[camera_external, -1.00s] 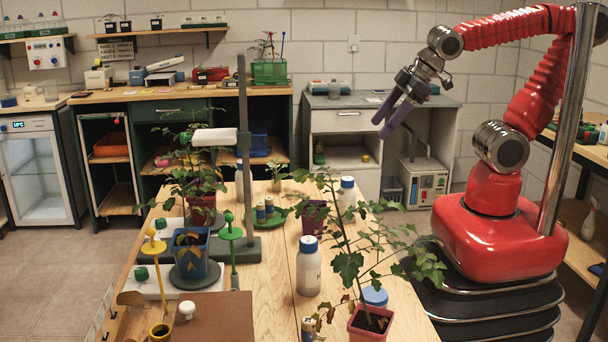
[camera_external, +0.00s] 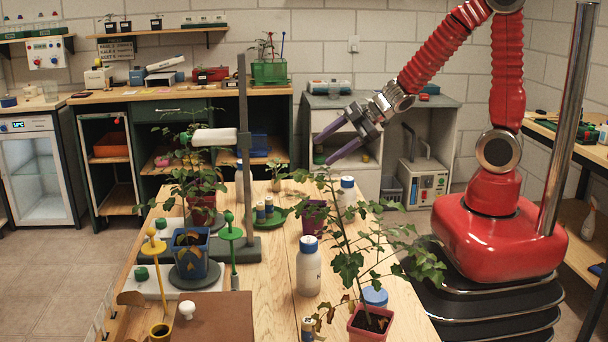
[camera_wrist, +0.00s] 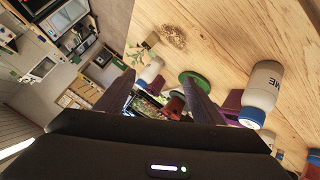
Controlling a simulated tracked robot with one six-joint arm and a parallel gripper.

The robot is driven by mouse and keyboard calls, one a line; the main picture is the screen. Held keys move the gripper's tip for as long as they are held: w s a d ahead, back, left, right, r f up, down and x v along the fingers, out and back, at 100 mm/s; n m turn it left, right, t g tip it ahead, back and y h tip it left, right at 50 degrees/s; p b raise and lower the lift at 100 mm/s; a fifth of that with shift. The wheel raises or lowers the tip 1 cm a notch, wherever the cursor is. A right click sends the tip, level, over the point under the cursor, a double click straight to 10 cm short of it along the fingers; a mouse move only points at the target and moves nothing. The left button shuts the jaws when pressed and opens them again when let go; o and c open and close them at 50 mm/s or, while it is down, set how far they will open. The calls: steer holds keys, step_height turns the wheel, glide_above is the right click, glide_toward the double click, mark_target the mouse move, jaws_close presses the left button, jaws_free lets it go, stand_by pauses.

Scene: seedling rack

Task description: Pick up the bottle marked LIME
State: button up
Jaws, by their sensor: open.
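In the wrist view a white bottle (camera_wrist: 266,82) with a blue cap lies in view at the right, its visible lettering ending in "ME"; the rest is turned away. Another white blue-capped bottle (camera_wrist: 151,71) shows near my fingertips, its marking unreadable. In the external view one white bottle (camera_external: 308,272) stands at mid-table and another (camera_external: 347,190) behind it; I cannot tell which bears LIME. My gripper (camera_external: 321,150) is open and empty, above the far part of the table and pointing left. Its two purple fingers also show in the wrist view (camera_wrist: 160,78).
A tall leafy plant in a red pot (camera_external: 371,325) stands on the near side of the table. A purple pot (camera_external: 315,216) and a green saucer (camera_external: 276,216) with small items are farther back. A grey post (camera_external: 244,140) with a white cylinder rises at the left.

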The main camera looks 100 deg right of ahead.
steer(key=s+a+f+n+y, duration=0.2)
steer(key=s+a+f+y, duration=0.15)
steer(key=f+y, duration=0.2)
steer(key=y, duration=0.5)
glide_toward(340, 209)
steer(key=v, duration=0.2)
steer(key=shift+s+r+h, duration=0.25)
steer(key=shift+s+r, duration=0.1)
steer(key=shift+s, duration=0.05)
steer(key=shift+w, duration=0.1)
steer(key=shift+x, duration=4.25)
steer(key=shift+f, duration=0.1)
steer(key=shift+x, duration=2.6)
